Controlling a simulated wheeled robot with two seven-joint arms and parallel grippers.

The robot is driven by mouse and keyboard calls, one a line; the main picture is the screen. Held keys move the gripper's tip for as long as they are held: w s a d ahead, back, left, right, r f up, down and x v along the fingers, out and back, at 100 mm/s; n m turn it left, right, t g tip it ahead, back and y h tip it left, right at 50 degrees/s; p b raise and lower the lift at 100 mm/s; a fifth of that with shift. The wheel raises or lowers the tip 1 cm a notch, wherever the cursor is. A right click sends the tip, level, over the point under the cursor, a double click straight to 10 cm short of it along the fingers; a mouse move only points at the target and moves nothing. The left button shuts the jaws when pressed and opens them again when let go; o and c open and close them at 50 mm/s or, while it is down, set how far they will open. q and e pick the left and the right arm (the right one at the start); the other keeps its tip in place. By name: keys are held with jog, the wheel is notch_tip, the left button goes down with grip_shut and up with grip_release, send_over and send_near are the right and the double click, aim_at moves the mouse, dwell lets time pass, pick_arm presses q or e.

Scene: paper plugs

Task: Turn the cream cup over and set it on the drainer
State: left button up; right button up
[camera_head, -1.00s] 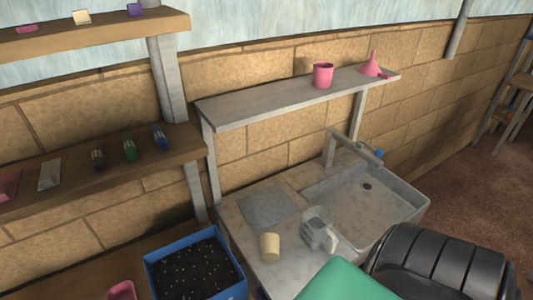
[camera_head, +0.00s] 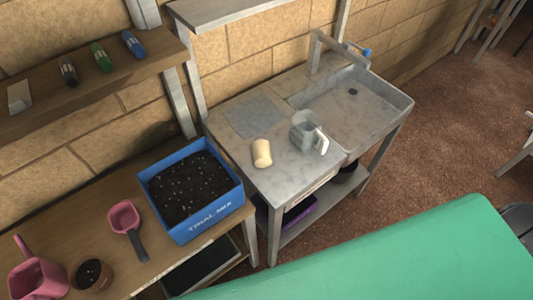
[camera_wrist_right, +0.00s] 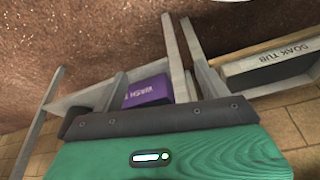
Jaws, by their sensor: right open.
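The cream cup (camera_head: 262,154) stands on the grey stone counter (camera_head: 265,183) in the head view, in front of the flat grey drainer (camera_head: 254,117) and apart from it. A pale round end of the cup faces up; I cannot tell whether it is the mouth or the base. The drainer is bare. Neither of my grippers shows in the head view. The right wrist view shows no fingers of mine, and no cup or drainer.
A clear jug (camera_head: 303,131) with a white handle stands right of the cup, near the sink (camera_head: 350,97). A blue soil tray (camera_head: 201,228) sits on the wooden bench left of the counter. A purple bin (camera_wrist_right: 147,92) is under the counter.

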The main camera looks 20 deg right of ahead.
jog(key=w+a+r+t+b, duration=0.1)
jog(key=w+r, duration=0.5)
jog(key=r, duration=0.1)
jog(key=m+t+b, duration=0.3)
jog(key=t, duration=0.2)
send_near(267, 160)
jog(key=s+d+f, duration=0.3)
jog(key=s+f, duration=0.4)
jog(key=s, duration=0.3)
jog(key=w+r+m+t, duration=0.1)
jog(key=w+a+r+m+t, duration=0.1)
jog(key=w+r, duration=0.1)
jog(key=w+a+r+m+t+y, duration=0.1)
jog(key=r+t, duration=0.1)
jog(key=shift+w, duration=0.35)
jog(key=shift+w+r, duration=0.2)
jog(key=shift+w+a, duration=0.1)
jog(key=shift+w, duration=0.3)
jog(key=p+x, duration=0.1)
jog(key=x, duration=0.6)
jog(key=shift+r, duration=0.1)
jog(key=shift+w+f, duration=0.2)
jog(key=shift+w, duration=0.2)
jog(key=shift+w+a+f+p, duration=0.1)
jog(key=shift+w+f+p, duration=0.1)
jog(key=shift+w+p, duration=0.4)
jog(key=p+x, duration=0.1)
jog(key=x, duration=0.3)
jog(key=shift+s+f, duration=0.1)
